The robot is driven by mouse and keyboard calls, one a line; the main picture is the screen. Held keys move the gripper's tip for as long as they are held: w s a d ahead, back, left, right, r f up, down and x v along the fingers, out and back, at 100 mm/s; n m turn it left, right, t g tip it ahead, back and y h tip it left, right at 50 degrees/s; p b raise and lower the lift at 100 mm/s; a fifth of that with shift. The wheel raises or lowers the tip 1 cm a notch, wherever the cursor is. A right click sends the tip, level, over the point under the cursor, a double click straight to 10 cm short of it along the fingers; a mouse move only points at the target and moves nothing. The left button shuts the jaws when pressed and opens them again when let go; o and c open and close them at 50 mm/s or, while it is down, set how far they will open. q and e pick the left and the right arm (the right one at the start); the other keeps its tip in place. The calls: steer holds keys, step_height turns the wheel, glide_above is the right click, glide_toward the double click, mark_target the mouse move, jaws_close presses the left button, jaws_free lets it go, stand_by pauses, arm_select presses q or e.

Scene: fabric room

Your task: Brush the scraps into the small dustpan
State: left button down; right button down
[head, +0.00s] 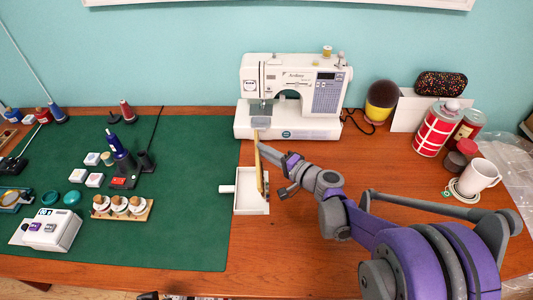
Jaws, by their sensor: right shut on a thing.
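A small white dustpan (241,206) lies on the bare wood just right of the green mat, its short handle pointing left. My right gripper (268,158) reaches in from the right and is shut on a narrow tan brush (259,172). The brush is held steeply over the dustpan's right part; I cannot tell whether it touches the pan. Bristles cannot be made out. I cannot make out any scraps in or around the pan. My left gripper is not in view.
A white sewing machine (291,95) stands behind the dustpan. The green mat (190,200) holds spools and small tools at left. A mug (478,176) and red-and-white canister (436,128) stand at right. Wood in front of the dustpan is clear.

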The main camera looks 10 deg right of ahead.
stand_by(0.5)
steer(key=shift+m+t, duration=0.4)
steer(key=shift+m, duration=0.1)
steer(key=d, duration=0.1)
steer(key=s+d+b, duration=0.1)
steer(key=d, duration=0.1)
steer(key=s+d, duration=0.1)
steer(key=d, duration=0.1)
steer(key=shift+f, duration=0.15)
steer(key=shift+w+a+f+b, duration=0.1)
steer(key=shift+f+b, duration=1.75)
steer(key=shift+f, duration=0.55)
steer(key=shift+w+a+r, duration=0.15)
steer(key=shift+w+a, duration=0.15)
steer(key=shift+a, duration=0.15)
steer(key=shift+w+a+r, duration=0.1)
steer(key=shift+w+a, duration=0.15)
steer(key=shift+a, duration=0.5)
steer(key=shift+w+a+r, duration=0.1)
steer(key=shift+w+a, duration=0.15)
steer(key=shift+a, duration=0.45)
steer(key=shift+w+a, duration=0.2)
steer(key=shift+a, duration=0.65)
steer(key=shift+w+a, duration=0.2)
steer(key=shift+a, duration=0.65)
steer(key=shift+a+r+p, duration=0.1)
steer(key=shift+a+p, duration=0.05)
steer(key=shift+p, duration=0.2)
steer(key=shift+r+p, duration=1.45)
steer(key=shift+r, duration=0.6)
